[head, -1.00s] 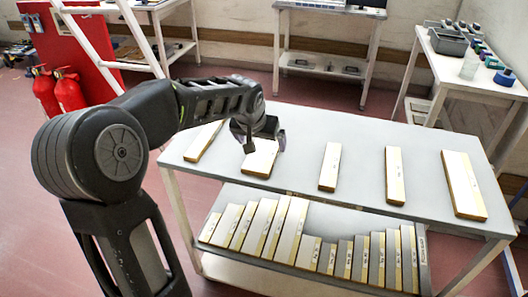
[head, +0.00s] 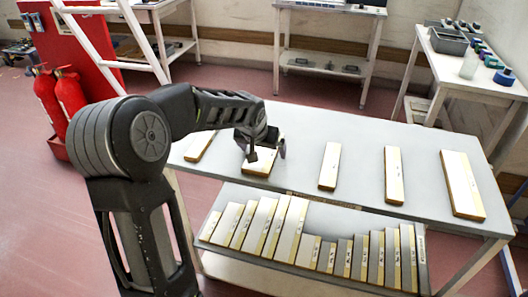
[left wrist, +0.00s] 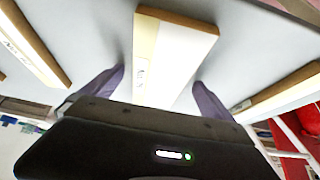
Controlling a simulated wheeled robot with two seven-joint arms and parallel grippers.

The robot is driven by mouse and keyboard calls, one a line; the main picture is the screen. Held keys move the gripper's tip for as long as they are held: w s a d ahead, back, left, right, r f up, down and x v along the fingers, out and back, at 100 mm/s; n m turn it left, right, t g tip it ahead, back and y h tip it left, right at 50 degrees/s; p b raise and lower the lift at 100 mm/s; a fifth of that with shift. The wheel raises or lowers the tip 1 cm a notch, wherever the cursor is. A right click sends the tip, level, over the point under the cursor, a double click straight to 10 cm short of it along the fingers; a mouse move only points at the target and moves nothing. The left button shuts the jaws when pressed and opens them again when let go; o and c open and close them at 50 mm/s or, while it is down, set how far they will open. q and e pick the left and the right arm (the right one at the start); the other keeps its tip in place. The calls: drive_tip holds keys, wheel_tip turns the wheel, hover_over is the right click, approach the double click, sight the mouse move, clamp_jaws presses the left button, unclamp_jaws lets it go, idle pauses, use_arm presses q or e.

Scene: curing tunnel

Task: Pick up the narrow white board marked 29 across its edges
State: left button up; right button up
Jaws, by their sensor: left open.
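My left gripper (head: 267,154) is open over a white board (head: 259,164) on the upper table top, second from the left in the row. In the left wrist view the board (left wrist: 172,55) runs between the two dark fingers of the gripper (left wrist: 152,92), with a gap on each side. The board is white with a yellowish strip and a tan end, and carries a small label too blurred to read. I cannot tell which board is marked 29. My right gripper is not in view.
Other boards lie on the table top: one to the left (head: 200,145), and others to the right (head: 330,166), (head: 394,175), (head: 462,185). The lower shelf (head: 335,222) holds a row of several boards. Bare table lies between the top boards.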

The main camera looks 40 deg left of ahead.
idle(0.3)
use_arm(q)
drive_tip(key=c, duration=1.5)
